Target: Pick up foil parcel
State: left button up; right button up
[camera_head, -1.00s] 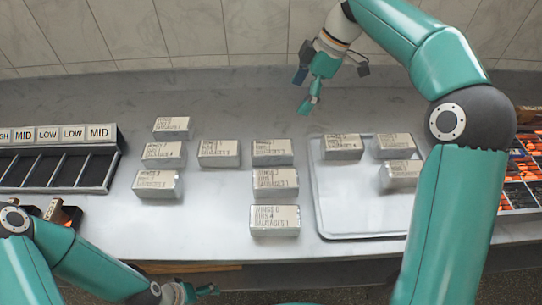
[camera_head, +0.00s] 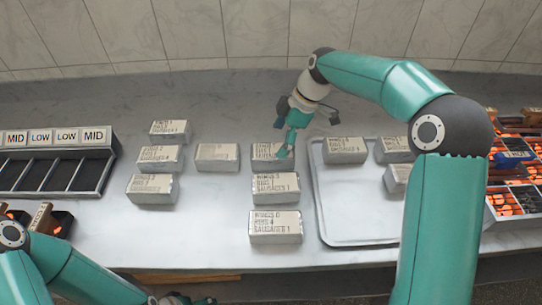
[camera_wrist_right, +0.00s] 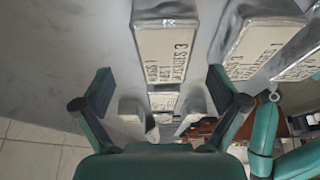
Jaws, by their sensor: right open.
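Several foil parcels with pale printed labels stand on the grey counter. My right gripper (camera_head: 286,150) is open over the back parcel of the middle column (camera_head: 264,152) and partly hides it. In the right wrist view, the open fingers (camera_wrist_right: 160,84) stand left and right of a labelled parcel (camera_wrist_right: 166,50), with nothing held. I cannot tell how high the fingertips are above it. Two more parcels, the middle one (camera_head: 276,188) and the front one (camera_head: 276,226), stand in the same column. My left gripper (camera_head: 188,300) is at the bottom edge, partly cut off; its jaws are unclear.
Other parcels (camera_head: 216,157) (camera_head: 152,189) stand to the left. A metal tray (camera_head: 345,220) at right holds three parcels. A compartment rack with heat labels (camera_head: 66,138) is at far left. Glowing grill sections (camera_head: 515,200) lie at far right. The front counter edge is clear.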

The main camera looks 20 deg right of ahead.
aim_at(274, 150)
jog(key=shift+s+p+x, duration=0.15)
jog(key=shift+p+x, duration=0.15)
jog(key=shift+x, duration=1.1)
jog(key=shift+s+p+x, duration=0.15)
jog(key=shift+p+x, duration=0.1)
jog(key=shift+x, duration=1.15)
jog(key=c, duration=1.3)
jog(key=shift+w+r, duration=0.1)
jog(key=shift+c, duration=1)
jog(key=shift+r, duration=0.15)
